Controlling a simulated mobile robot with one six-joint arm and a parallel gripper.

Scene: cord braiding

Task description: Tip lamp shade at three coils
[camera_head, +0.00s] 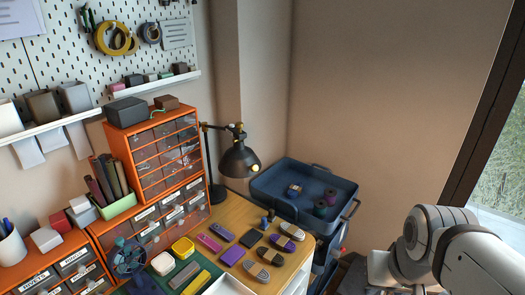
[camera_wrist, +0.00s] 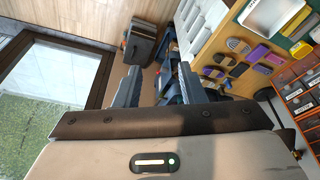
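The black desk lamp's shade (camera_head: 240,160) hangs from a jointed arm above the back of the wooden desk, with its lit opening facing down and to the right. To its right stands a blue tray (camera_head: 262,187) holding two dark coils, one greenish (camera_head: 320,209) and one purplish (camera_head: 331,196). A smaller pale and dark item (camera_head: 294,190) also lies in it; I cannot tell if it is a coil. My gripper (camera_wrist: 160,68) shows in the wrist view with its fingers apart and nothing between them. It is away from the lamp; the lamp shade is not visible in the wrist view.
Orange drawer cabinets (camera_head: 150,150) stand left of the lamp, below a pegboard (camera_head: 75,60). A window (camera_wrist: 55,85) is at the left in the wrist view. The floor near a grey bin (camera_wrist: 145,45) looks partly clear.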

